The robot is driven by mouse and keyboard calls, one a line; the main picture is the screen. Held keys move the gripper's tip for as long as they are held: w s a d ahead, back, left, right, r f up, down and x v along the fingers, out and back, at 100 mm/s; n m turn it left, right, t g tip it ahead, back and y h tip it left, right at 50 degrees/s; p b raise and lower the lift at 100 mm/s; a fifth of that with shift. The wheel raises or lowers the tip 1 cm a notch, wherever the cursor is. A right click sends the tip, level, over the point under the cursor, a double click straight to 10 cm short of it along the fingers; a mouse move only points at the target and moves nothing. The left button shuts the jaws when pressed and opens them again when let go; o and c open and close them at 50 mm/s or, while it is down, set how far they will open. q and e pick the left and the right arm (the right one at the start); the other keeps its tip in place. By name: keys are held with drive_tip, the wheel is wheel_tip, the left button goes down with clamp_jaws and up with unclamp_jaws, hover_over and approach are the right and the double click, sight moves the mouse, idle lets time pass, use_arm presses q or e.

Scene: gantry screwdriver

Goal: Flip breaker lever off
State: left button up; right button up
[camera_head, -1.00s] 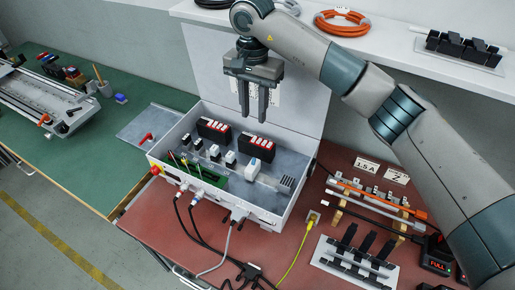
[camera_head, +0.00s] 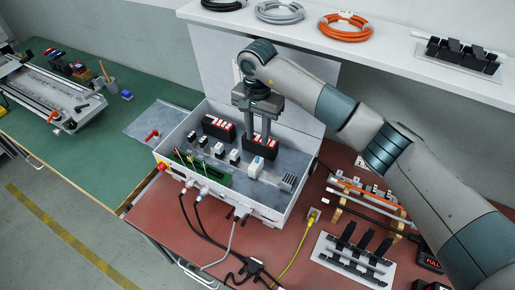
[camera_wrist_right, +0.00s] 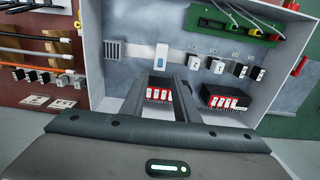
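Two black breaker blocks with red and white levers sit in the open grey electrical box (camera_head: 285,215). The left one (camera_head: 216,128) is in clear view, and the right one (camera_head: 270,151) is partly behind my fingers. My right gripper (camera_head: 256,139) points down at the right block, with its two fingers apart. In the right wrist view the gripper (camera_wrist_right: 176,84) is open, and the right block's levers (camera_wrist_right: 160,95) show between the fingers. The other block (camera_wrist_right: 225,101) is to the right there. I cannot tell whether a finger touches a lever. My left gripper is not in view.
A white module with a blue mark (camera_head: 256,166), several small switches and a green terminal strip (camera_head: 217,180) share the box. Its raised lid (camera_head: 215,60) stands behind my gripper. Cables run off the front. A shelf (camera_head: 385,42) with coils is above.

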sight(257, 156)
wheel_tip(257, 156, down, 9)
drive_tip(key=p, duration=0.2)
drive_tip(key=shift+r+p, duration=0.1)
drive_tip(key=shift+p, duration=0.2)
clamp_jaws()
